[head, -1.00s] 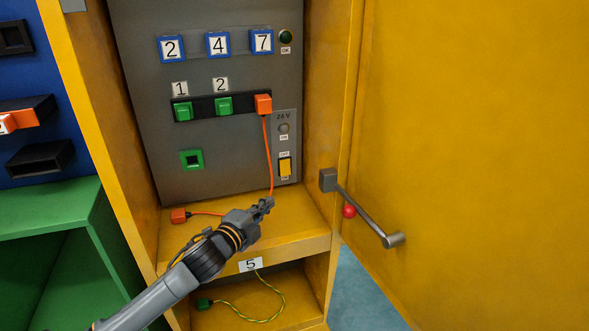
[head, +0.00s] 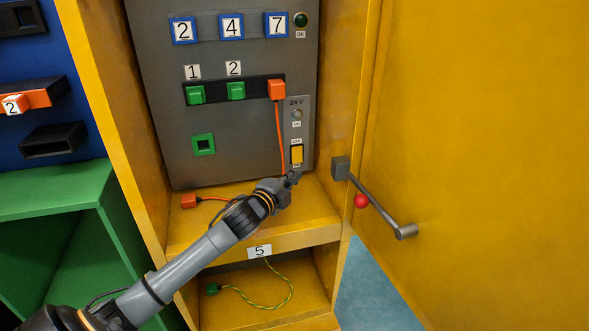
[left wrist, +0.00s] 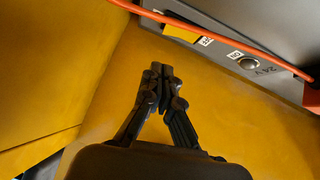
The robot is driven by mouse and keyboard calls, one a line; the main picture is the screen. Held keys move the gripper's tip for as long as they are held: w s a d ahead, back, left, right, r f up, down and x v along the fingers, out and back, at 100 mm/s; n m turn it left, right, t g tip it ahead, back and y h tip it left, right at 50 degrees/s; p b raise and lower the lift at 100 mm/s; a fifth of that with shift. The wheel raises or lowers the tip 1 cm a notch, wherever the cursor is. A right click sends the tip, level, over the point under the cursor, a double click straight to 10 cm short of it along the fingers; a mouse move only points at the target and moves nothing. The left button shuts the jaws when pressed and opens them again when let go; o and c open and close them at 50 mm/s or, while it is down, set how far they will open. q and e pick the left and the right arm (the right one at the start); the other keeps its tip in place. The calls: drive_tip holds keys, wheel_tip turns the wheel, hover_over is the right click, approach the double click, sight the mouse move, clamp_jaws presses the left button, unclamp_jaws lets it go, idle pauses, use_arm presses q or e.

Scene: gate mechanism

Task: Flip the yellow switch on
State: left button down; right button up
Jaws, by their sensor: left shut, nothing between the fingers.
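The yellow switch (head: 297,154) sits low on a light grey 24 V plate on the cabinet's grey panel, between two small white labels. It also shows in the left wrist view (left wrist: 181,35), partly behind the orange cable. My left gripper (head: 295,176) is shut and empty, just below the switch in the head view. In the left wrist view its closed fingertips (left wrist: 160,72) are apart from the switch. A round lamp (head: 297,115) above the switch looks grey and unlit. My right gripper is not in view.
An orange cable (head: 280,135) hangs from the orange plug (head: 277,90) close beside the switch. The open yellow door with its handle (head: 375,203) and red ball (head: 361,201) stands to the right. Another orange plug (head: 189,201) lies on the shelf.

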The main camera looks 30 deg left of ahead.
sight(300, 161)
use_arm(q)
drive_tip(key=w, duration=0.1)
drive_tip(key=w+a, duration=0.1)
drive_tip(key=w, duration=0.1)
drive_tip(key=w+a, duration=0.1)
drive_tip(key=shift+w+a+f+b, duration=0.25)
drive_tip(key=shift+f+b, duration=0.1)
drive_tip(key=shift+w+a, duration=0.3)
drive_tip(key=shift+a, duration=0.05)
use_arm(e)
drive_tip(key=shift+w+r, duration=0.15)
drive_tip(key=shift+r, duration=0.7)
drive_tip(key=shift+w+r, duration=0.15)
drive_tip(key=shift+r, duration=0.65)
use_arm(q)
drive_tip(key=shift+f, duration=0.1)
drive_tip(key=shift+w+a+f+t+b, duration=0.1)
drive_tip(key=shift+w+a+t+b, duration=0.15)
drive_tip(key=shift+b, duration=0.45)
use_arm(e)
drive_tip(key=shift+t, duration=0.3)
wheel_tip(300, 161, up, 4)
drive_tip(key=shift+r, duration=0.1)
